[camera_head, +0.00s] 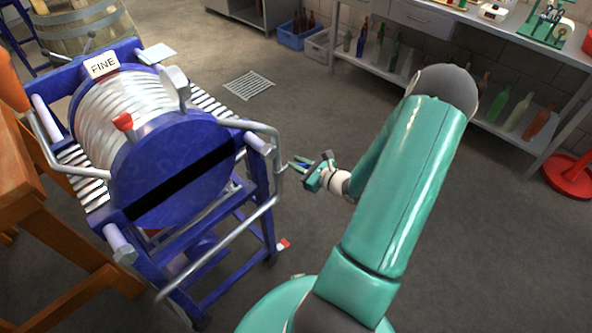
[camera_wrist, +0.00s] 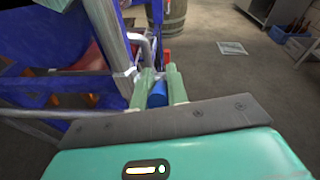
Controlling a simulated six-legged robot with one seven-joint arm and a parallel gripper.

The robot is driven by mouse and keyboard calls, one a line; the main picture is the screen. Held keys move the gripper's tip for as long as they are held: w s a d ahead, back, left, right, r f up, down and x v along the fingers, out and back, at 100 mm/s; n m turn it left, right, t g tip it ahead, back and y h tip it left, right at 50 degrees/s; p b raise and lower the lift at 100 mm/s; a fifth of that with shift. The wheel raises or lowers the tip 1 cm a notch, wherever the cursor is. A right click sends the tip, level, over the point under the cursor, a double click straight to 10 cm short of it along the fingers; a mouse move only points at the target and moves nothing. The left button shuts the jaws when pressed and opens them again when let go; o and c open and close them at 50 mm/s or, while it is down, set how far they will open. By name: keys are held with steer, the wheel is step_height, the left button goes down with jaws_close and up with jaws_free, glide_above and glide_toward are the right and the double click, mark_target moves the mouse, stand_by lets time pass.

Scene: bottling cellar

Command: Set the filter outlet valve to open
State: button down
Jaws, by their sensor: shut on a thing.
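The plate filter (camera_head: 170,165) is a blue-framed machine with a stack of pale plates and a sign reading "FINE". A grey metal pipe (camera_head: 276,165) bends down its right side, and my gripper (camera_head: 300,163) is beside it. In the wrist view, my gripper (camera_wrist: 160,88) has its two pale green fingers closed on a small blue piece (camera_wrist: 158,96). This looks like a valve handle, but its valve body is hidden. The pipework (camera_wrist: 137,78) is just left of the fingers. I cannot tell how far the valve is turned.
An orange wooden table (camera_head: 40,210) stands left. A bottle shelf (camera_head: 480,118) and a red stand (camera_head: 570,174) are at right.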

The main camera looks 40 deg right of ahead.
steer(key=shift+w+a+r+g, duration=0.1)
steer(key=shift+w+r+g, duration=0.2)
steer(key=shift+g, duration=0.3)
steer(key=g, duration=0.2)
steer(key=shift+w+r+g, duration=0.4)
steer(key=shift+w+r+g+h, duration=0.15)
steer(key=shift+w+g, duration=0.25)
steer(key=shift+g, duration=0.65)
steer(key=shift+w+r+g+h, duration=0.15)
steer(key=shift+w+g, duration=0.25)
steer(key=shift+g, duration=0.65)
steer(key=shift+f, duration=0.1)
steer(key=c, duration=1.4)
jaws_free()
